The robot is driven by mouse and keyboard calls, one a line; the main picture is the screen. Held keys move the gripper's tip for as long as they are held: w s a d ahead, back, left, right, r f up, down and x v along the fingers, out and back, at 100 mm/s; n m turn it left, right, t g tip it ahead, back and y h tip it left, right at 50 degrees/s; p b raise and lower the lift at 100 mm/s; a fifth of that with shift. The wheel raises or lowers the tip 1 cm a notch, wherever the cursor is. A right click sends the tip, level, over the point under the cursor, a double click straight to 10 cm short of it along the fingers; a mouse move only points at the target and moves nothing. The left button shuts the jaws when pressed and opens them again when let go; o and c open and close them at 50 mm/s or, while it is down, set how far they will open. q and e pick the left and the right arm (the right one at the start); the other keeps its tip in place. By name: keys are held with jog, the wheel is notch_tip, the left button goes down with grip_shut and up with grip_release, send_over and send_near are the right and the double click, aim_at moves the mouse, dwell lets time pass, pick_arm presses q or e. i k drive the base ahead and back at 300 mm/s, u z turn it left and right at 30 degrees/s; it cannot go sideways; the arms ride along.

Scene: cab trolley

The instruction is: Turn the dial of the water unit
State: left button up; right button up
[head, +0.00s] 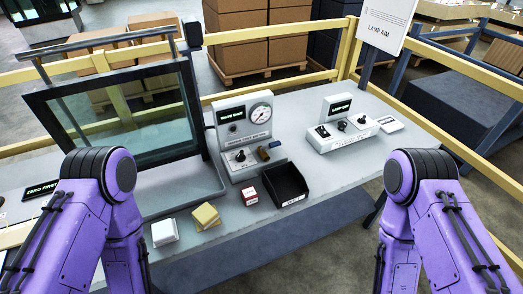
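A grey upright unit (228,113) with a round pressure gauge (261,114) and a small dark display stands at the middle of the table. I take it for the water unit. On its low front base is a black dial (241,156) with a pointer knob on a white plate. A small brown and a dark piece sit beside the dial. Its lettering is too small to read surely. My two purple arms come in at the lower left and lower right, bent downward. Both grippers are outside the picture, and neither arm touches the unit.
A glass-panelled frame (130,118) stands left of the unit. A second unit with knobs (342,134) stands right. Yellow rails run behind.

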aim_at(240, 157)
jog(key=z, duration=1.6)
jog(key=k, duration=0.35)
jog(key=u, duration=0.75)
